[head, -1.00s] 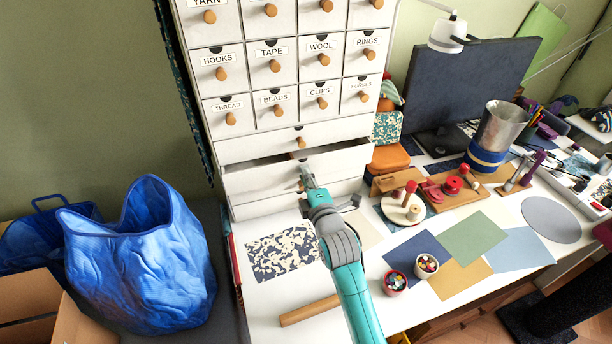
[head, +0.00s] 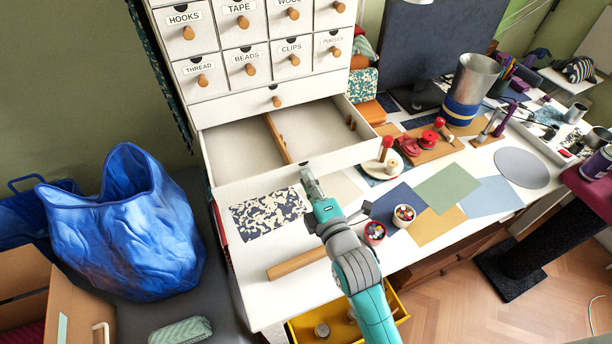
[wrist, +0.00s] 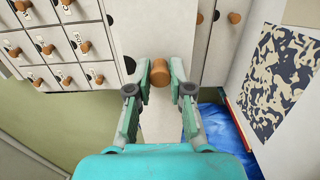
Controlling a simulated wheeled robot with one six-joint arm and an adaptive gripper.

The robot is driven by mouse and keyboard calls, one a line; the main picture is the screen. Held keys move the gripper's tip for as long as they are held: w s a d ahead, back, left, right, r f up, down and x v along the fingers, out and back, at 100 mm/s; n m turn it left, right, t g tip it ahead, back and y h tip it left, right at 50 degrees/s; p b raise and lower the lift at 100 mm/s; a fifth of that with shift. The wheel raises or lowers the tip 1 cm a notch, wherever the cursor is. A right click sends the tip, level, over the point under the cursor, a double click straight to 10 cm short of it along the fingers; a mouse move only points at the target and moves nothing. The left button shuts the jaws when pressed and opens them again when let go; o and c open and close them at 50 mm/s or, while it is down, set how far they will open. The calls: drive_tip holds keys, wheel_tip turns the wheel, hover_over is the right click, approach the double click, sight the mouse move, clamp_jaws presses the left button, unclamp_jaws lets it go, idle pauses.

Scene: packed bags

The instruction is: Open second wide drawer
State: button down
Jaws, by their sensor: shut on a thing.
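The white drawer cabinet (head: 262,101) stands against the wall, with small labelled drawers above wide ones. Its second wide drawer (head: 240,184) is pulled far out, and the inside shows a wooden divider (head: 280,140) and a few small brown pieces at the right. My gripper (head: 308,178) is at the middle of that drawer's front. In the wrist view, my gripper (wrist: 160,80) has its fingers on both sides of the drawer's round wooden knob (wrist: 160,72), shut on it. The first wide drawer above, with its knob (head: 277,101), is closed.
The desk holds a patterned sheet (head: 268,213), a wooden roller (head: 297,259), coloured papers (head: 450,188) and two small pots (head: 404,215). A blue bag (head: 125,230) stands left. A yellow bin (head: 395,300) shows below the desk edge.

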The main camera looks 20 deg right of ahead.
drive_tip(key=c, duration=1)
unclamp_jaws()
drive_tip(key=s, duration=1.2)
drive_tip(key=s+f+m+g, duration=0.1)
drive_tip(key=s+f+m, duration=0.1)
drive_tip(key=s+m, duration=0.4)
drive_tip(key=s+f+m+g, duration=0.1)
drive_tip(key=s+m, duration=0.5)
drive_tip(key=s, duration=0.6)
drive_tip(key=s+f+m+g, duration=0.1)
drive_tip(key=s+f+m, duration=0.1)
drive_tip(key=s+m, duration=0.4)
drive_tip(key=shift+s+f, duration=0.15)
drive_tip(key=shift+s, duration=0.6)
drive_tip(key=shift+s+f, duration=0.15)
drive_tip(key=shift+s, duration=0.6)
